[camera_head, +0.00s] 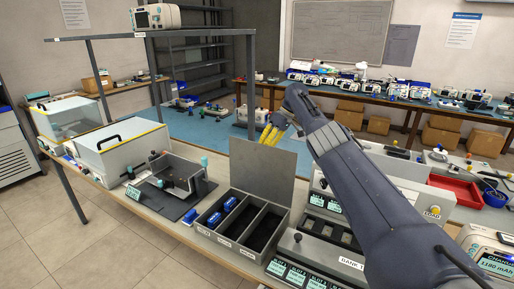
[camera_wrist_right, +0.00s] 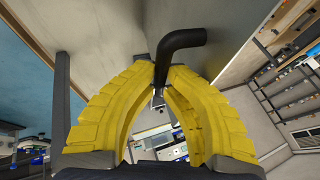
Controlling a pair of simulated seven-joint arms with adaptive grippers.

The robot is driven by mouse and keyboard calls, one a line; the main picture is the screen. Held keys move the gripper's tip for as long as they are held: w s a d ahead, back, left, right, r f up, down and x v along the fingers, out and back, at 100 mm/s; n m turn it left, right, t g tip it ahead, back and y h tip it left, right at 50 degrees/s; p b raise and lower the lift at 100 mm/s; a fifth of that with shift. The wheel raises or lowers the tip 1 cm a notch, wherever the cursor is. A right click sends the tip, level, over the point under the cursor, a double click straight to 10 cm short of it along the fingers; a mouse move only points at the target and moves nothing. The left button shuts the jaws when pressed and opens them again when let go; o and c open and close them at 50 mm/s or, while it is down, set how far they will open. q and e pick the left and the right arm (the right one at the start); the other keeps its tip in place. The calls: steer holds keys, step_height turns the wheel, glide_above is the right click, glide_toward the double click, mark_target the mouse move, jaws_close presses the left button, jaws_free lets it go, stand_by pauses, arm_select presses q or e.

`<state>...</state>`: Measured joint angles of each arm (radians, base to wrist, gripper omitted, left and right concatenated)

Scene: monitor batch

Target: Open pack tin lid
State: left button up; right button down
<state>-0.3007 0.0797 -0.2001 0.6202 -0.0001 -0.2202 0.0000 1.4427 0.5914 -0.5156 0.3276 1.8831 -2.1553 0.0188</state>
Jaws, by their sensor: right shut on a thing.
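The pack tin (camera_head: 186,232) is a grey open box with three long compartments on the bench. Blue packs (camera_head: 214,219) lie in its left compartment; the other two look empty. Its grey lid (camera_head: 262,170) stands about upright at the tin's back edge. My right gripper (camera_head: 270,135) is at the lid's top edge, its yellow fingers partly behind it. In the right wrist view, the fingers (camera_wrist_right: 160,82) are shut on a black bent handle (camera_wrist_right: 183,40) beside a grey panel. The handle is hidden in the head view. My left gripper is not in view.
Two white boxes with yellow edges (camera_head: 122,150) and a dark fixture (camera_head: 180,178) stand left of the tin. A grey frame post (camera_head: 251,85) rises behind the lid. A charger bank (camera_head: 318,252) lies close right of the tin. A red tray (camera_head: 455,188) is farther right.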

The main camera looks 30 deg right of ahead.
steer(key=shift+s+d+f, duration=0.1)
steer(key=shift+f, duration=0.15)
steer(key=c, duration=1.7)
jaws_free()
steer(key=shift+r, duration=0.1)
